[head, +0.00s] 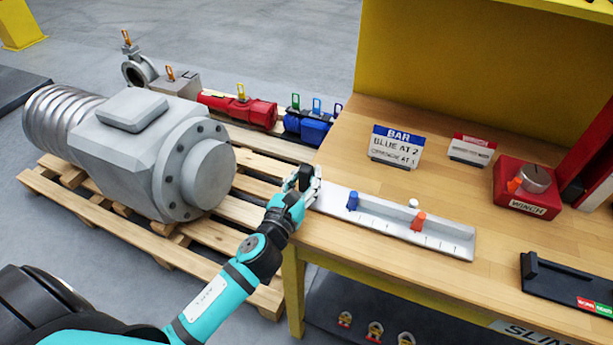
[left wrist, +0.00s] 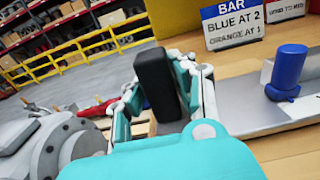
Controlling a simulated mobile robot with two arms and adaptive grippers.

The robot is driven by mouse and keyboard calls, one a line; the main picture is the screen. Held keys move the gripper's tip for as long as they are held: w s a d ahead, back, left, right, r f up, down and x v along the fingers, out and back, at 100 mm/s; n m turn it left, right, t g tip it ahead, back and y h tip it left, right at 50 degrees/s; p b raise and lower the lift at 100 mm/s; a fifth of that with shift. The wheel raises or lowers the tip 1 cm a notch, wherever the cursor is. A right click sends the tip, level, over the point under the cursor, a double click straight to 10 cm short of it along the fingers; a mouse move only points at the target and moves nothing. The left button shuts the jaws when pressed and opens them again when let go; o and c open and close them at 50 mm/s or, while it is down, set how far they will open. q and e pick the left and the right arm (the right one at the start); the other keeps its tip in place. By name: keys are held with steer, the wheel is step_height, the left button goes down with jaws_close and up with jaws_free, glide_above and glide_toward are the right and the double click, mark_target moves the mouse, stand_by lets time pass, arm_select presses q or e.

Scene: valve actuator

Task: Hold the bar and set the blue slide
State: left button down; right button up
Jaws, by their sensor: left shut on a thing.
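The white bar (head: 455,240) lies on the wooden bench with tick marks along its front. The blue slide (head: 353,200) sits toward its left end, and the orange slide (head: 418,221) is right of the middle. In the left wrist view the blue slide (left wrist: 288,68) stands upright, to the right of my fingers and apart from them. My left gripper (head: 304,181) is at the bar's left end, shut on a black upright handle (left wrist: 157,85). The sign (head: 395,147) reads BAR, BLUE AT 2, ORANGE AT 1. My right gripper is not in view.
A red winch box (head: 522,190) with a knob and a black fixture (head: 565,285) stand to the right. A small red-and-white sign (head: 471,150) is behind the bar. A big grey actuator (head: 150,150) on a pallet is left. Bench space in front of the bar is clear.

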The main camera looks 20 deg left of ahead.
arm_select(q)
steer(key=shift+r, duration=0.1)
steer(key=c, duration=1)
jaws_free()
steer(key=s, duration=1.2)
